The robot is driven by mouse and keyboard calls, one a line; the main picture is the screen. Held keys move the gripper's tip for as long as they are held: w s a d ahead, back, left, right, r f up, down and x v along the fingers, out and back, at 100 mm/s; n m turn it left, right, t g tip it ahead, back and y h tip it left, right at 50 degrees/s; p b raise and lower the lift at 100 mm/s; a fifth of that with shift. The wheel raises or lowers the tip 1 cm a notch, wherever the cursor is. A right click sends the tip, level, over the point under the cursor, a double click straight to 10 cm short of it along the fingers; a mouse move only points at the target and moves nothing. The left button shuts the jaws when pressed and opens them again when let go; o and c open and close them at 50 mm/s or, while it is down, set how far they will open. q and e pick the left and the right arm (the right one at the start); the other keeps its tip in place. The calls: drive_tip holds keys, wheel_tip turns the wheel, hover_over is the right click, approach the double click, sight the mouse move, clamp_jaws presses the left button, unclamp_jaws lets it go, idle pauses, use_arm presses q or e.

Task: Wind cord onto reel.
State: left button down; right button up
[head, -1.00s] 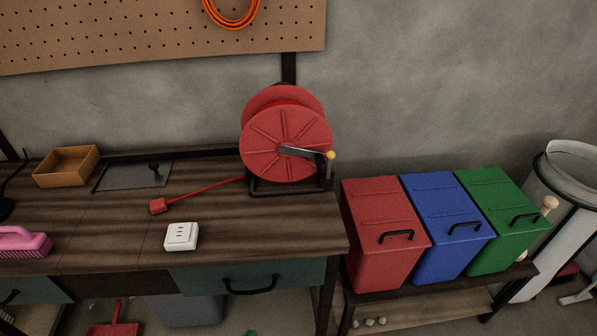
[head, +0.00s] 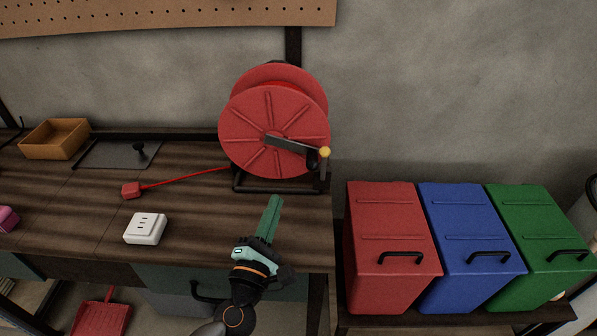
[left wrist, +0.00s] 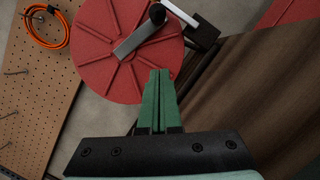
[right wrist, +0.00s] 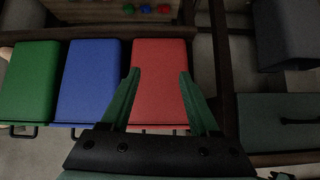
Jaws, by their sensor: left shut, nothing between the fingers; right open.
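The red cord reel (head: 262,120) stands on a black frame at the right end of the workbench. A red cord (head: 185,179) runs left from the reel along the bench to a red plug (head: 131,190). My left gripper (head: 272,205) is shut and empty, over the bench's front edge, below and apart from the reel. In the left wrist view its fingers (left wrist: 158,75) point at the reel (left wrist: 115,45). My right gripper (right wrist: 158,75) is open and empty, with bins beyond it; the head view does not show it.
A white socket box (head: 146,228) lies on the bench (head: 70,215) left of my left gripper. A wooden tray (head: 54,139) and a grey plate (head: 115,154) lie further back. Red (head: 390,222), blue (head: 465,220) and green (head: 540,220) bins stand right of the bench.

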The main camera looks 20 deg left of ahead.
use_arm(q)
approach(291, 160)
drive_tip(key=w, duration=0.2)
drive_tip(key=w+r, duration=0.1)
drive_tip(key=w, duration=0.1)
drive_tip(key=shift+p, duration=0.4)
drive_tip(key=shift+d+r+p, duration=0.6)
drive_tip(key=shift+d+r, duration=0.15)
drive_tip(key=shift+d, duration=0.25)
drive_tip(key=shift+w+d+r, duration=0.15)
drive_tip(key=shift+d+r, duration=0.1)
drive_tip(key=shift+d, duration=0.25)
use_arm(e)
drive_tip(key=shift+s+d+r, duration=0.2)
drive_tip(key=shift+d+r, duration=0.5)
use_arm(q)
drive_tip(key=shift+w+d+r+n+y, duration=0.15)
drive_tip(key=shift+d+r+n+y, duration=0.25)
drive_tip(key=shift+d+r+n, duration=0.4)
use_arm(e)
drive_tip(key=shift+f, duration=0.1)
use_arm(q)
drive_tip(key=shift+a+f, duration=0.15)
drive_tip(key=shift+a, duration=0.05)
